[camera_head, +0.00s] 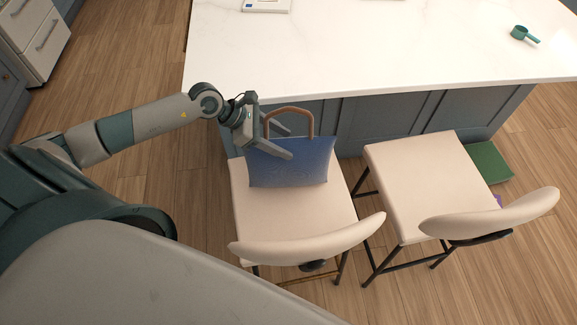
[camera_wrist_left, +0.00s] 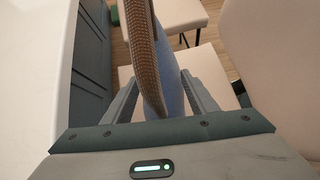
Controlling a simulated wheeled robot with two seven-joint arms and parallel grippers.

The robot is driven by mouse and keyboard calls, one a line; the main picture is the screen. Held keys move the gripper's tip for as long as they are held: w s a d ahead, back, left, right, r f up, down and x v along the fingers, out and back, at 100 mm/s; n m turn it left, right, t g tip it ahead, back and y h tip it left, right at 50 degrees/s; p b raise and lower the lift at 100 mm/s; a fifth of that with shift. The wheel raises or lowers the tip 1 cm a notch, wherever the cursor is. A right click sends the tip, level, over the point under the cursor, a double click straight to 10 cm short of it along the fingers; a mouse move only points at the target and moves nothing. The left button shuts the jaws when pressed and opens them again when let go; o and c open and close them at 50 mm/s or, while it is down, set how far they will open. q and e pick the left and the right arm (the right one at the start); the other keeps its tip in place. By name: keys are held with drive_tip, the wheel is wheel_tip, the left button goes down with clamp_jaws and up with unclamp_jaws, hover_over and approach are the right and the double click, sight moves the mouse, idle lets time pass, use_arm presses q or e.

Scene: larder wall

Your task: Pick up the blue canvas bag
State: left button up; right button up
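The blue canvas bag (camera_head: 300,168) stands upright on the seat of the left cream chair, with its brown handle (camera_head: 291,110) arched above it. My left gripper (camera_head: 291,145) is at the top of the bag, with one finger on the near side and the other on the far side. In the left wrist view the bag (camera_wrist_left: 173,95) and its handle (camera_wrist_left: 143,45) lie between the two spread fingers (camera_wrist_left: 160,76). The fingers look open, not closed on the bag. My right gripper is not in view.
The left chair's seat (camera_head: 262,207) holds the bag, and its backrest (camera_head: 310,240) is on the near side. A second cream chair (camera_head: 423,185) stands to the right. The white counter (camera_head: 390,45) lies behind, with a green scoop (camera_head: 520,33) on it. A green box (camera_head: 488,160) is on the floor.

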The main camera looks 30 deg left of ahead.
use_arm(q)
clamp_jaws()
drive_tip(key=shift+r, duration=0.15)
drive_tip(key=shift+w, duration=0.1)
